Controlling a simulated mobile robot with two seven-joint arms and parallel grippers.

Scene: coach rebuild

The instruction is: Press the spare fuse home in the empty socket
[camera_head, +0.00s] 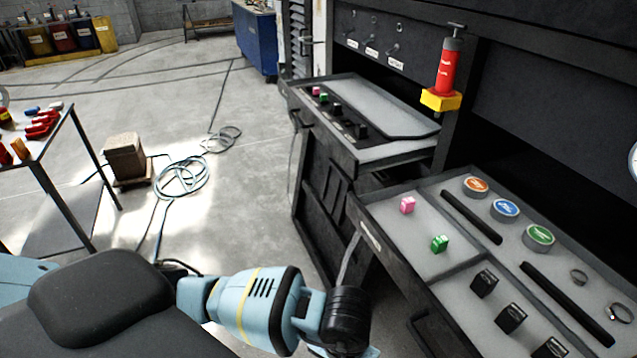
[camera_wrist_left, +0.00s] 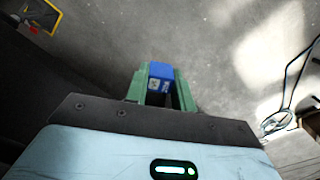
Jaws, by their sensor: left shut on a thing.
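In the left wrist view my left gripper (camera_wrist_left: 162,88) is shut on a small blue fuse (camera_wrist_left: 161,70), held between its green fingers. Bare concrete floor shows behind the fuse, with no socket close to it. In the head view my left arm crosses the bottom, but its gripper and the fuse are out of sight. A row of small pink, green and black blocks (camera_head: 336,109) stands in the upper drawer (camera_head: 385,103). I cannot tell which place there is the empty socket. My right gripper is in neither view.
A lower drawer (camera_head: 445,263) holds a pink block (camera_head: 407,205), a green block (camera_head: 439,244), black blocks (camera_head: 484,283) and round tins (camera_head: 506,209). A red-and-yellow object (camera_head: 447,75) stands beside the upper drawer. Cable (camera_head: 182,178) lies coiled on the floor.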

